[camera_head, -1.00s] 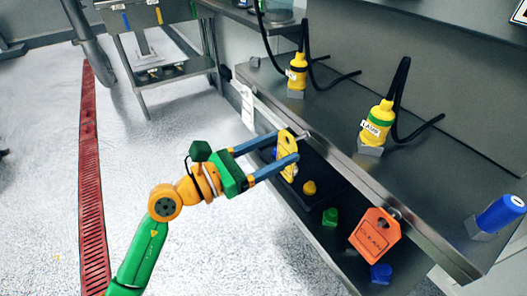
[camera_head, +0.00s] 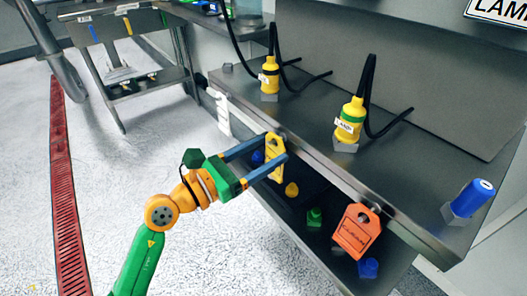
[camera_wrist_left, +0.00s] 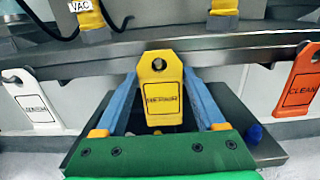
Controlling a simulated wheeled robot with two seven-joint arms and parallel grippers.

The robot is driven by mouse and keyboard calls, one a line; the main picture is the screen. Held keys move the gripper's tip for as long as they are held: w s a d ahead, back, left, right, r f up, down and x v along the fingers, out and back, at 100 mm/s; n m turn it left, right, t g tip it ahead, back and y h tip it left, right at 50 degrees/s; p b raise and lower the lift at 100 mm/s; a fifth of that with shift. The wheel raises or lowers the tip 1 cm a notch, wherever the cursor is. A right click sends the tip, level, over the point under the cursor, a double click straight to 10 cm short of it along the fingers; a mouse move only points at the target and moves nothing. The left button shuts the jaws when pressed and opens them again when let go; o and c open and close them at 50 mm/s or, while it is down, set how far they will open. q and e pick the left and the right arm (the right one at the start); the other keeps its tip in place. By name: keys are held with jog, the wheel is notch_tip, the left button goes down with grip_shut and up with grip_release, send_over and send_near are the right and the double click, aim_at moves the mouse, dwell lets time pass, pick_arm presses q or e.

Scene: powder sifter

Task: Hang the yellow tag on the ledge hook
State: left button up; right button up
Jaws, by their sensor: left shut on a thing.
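The yellow tag (camera_head: 276,160) is upright, with a hole near its top and a dark-bordered label. My left gripper (camera_head: 281,166) is shut on it, one blue finger on each side. The wrist view shows the tag (camera_wrist_left: 161,82) between the fingers (camera_wrist_left: 160,115), its top in front of the ledge's metal edge (camera_wrist_left: 220,42). The tag covers the ledge hook behind it, so I cannot tell whether the hook passes through the hole. My right gripper is not in view.
An orange tag (camera_head: 357,232) hangs to the right and a white tag (camera_head: 221,110) to the left along the ledge. Yellow bottles (camera_head: 349,122) and a blue cylinder (camera_head: 468,199) stand on top. Several small coloured pieces lie on the dark shelf below.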

pick_arm(q)
jog(key=o, duration=1.3)
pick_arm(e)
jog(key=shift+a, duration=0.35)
pick_arm(q)
jog(key=shift+a, duration=0.1)
